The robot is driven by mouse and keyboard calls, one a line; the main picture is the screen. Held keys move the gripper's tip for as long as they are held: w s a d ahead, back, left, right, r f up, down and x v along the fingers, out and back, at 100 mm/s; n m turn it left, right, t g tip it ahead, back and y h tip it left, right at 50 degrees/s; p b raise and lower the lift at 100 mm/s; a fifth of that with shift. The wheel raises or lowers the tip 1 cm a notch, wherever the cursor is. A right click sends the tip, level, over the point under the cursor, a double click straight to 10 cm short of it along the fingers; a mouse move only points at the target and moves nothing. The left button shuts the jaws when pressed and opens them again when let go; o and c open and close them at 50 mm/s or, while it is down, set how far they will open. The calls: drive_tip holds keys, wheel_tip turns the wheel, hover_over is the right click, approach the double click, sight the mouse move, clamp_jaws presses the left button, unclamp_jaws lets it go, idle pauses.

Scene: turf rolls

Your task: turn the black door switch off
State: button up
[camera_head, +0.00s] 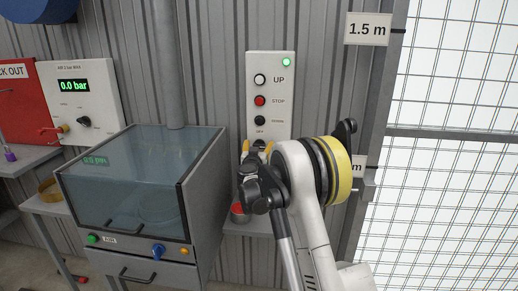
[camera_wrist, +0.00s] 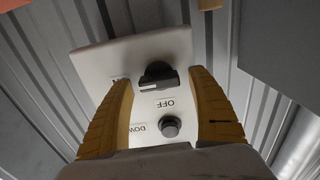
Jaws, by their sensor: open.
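The black door switch (camera_wrist: 157,76) is a rotary knob on a pale control panel (camera_wrist: 90,62) in the wrist view. Its bar lies roughly crosswise in the picture; I cannot tell for sure which label it points to. An upside-down OFF label shows beside it, and another label is partly hidden by the left finger. My gripper (camera_wrist: 160,78) is open, its two yellow fingers on either side of the knob, with visible gaps. In the head view my gripper (camera_head: 259,149) is at the bottom of the panel (camera_head: 282,60), where the knob is mostly hidden.
The DOWN button (camera_wrist: 170,127) lies close to the knob, between the fingers in the wrist view. STOP (camera_head: 260,101) and UP (camera_head: 260,80) buttons sit higher, under a lit green lamp (camera_head: 286,62). A glass-lidded machine (camera_head: 140,190) stands left; a mesh door (camera_head: 455,150) is right.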

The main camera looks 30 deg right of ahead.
drive_tip(key=shift+w+d, duration=0.1)
drive_tip(key=shift+w, duration=0.05)
drive_tip(key=shift+c, duration=0.4)
drive_tip(key=shift+r, duration=0.1)
drive_tip(key=c, duration=1.1)
drive_tip(key=shift+n, duration=0.4)
drive_tip(key=n, duration=0.3)
drive_tip(key=shift+n+p, duration=0.3)
drive_tip(key=shift+p, duration=0.1)
drive_tip(key=n, duration=0.4)
drive_tip(key=shift+w+a+n+p, duration=0.1)
drive_tip(key=shift+a+n+p, duration=0.1)
drive_tip(key=shift+n+p, duration=0.1)
drive_tip(key=n, duration=0.4)
drive_tip(key=shift+a+f+n, duration=0.1)
drive_tip(key=shift+f+n, duration=0.1)
drive_tip(key=shift+n, duration=0.1)
drive_tip(key=shift+f+n, duration=0.1)
drive_tip(key=shift+n, duration=2)
